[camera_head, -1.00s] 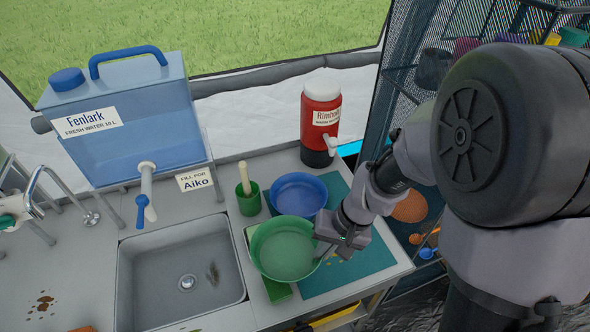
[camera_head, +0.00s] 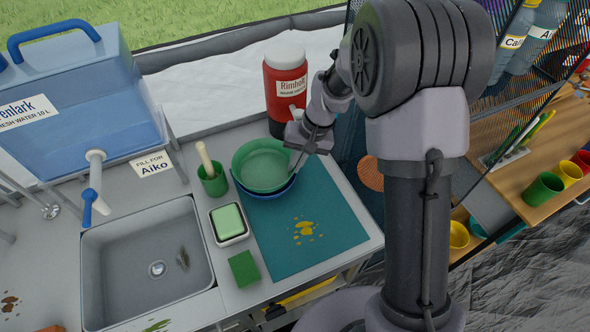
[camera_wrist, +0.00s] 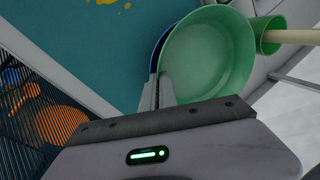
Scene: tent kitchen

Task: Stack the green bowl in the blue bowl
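The green bowl (camera_head: 262,166) sits upright over the blue bowl (camera_head: 272,194) at the back of the teal mat. Only a crescent of the blue bowl's rim and side shows below it. I cannot tell whether the green bowl rests fully inside. My gripper (camera_head: 297,164) is at the green bowl's right rim. In the wrist view the green bowl (camera_wrist: 208,55) is large, with the blue bowl's edge (camera_wrist: 157,50) at its left. The fingers (camera_wrist: 159,92) are close together with the green bowl's wall between them.
The teal mat (camera_head: 318,252) has yellow stains. Left of it are a green cup (camera_head: 214,184) with a wooden-handled tool, a dish with a green block (camera_head: 229,222), a green sponge (camera_head: 244,268) and the sink (camera_head: 145,255). A red dispenser (camera_head: 286,82) stands behind.

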